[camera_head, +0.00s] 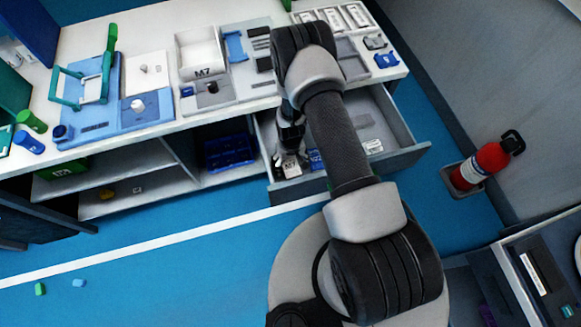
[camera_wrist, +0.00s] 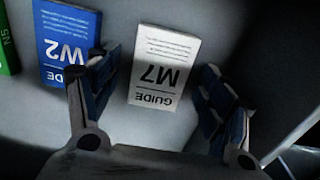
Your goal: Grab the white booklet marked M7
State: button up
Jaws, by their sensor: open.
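The white booklet marked M7 (camera_wrist: 164,68) lies in the open drawer, its print upside down in the wrist view. In the head view the booklet (camera_head: 290,169) shows small at the drawer's front left, partly hidden by my gripper. My gripper (camera_wrist: 158,92) is open, with one blue-padded finger on each side of the booklet. The fingers look apart from it, and I cannot tell how far above it they are. In the head view my gripper (camera_head: 290,140) reaches down into the drawer (camera_head: 405,158).
A blue W2 booklet (camera_wrist: 66,45) lies just left of the M7 booklet, close to the left finger. A green N5 booklet (camera_wrist: 8,45) is at the far left. The drawer wall is near on the right. A white tray marked M7 (camera_head: 202,55) stands on the counter above.

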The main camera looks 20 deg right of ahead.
jog(key=shift+c, duration=0.5)
jog(key=c, duration=1)
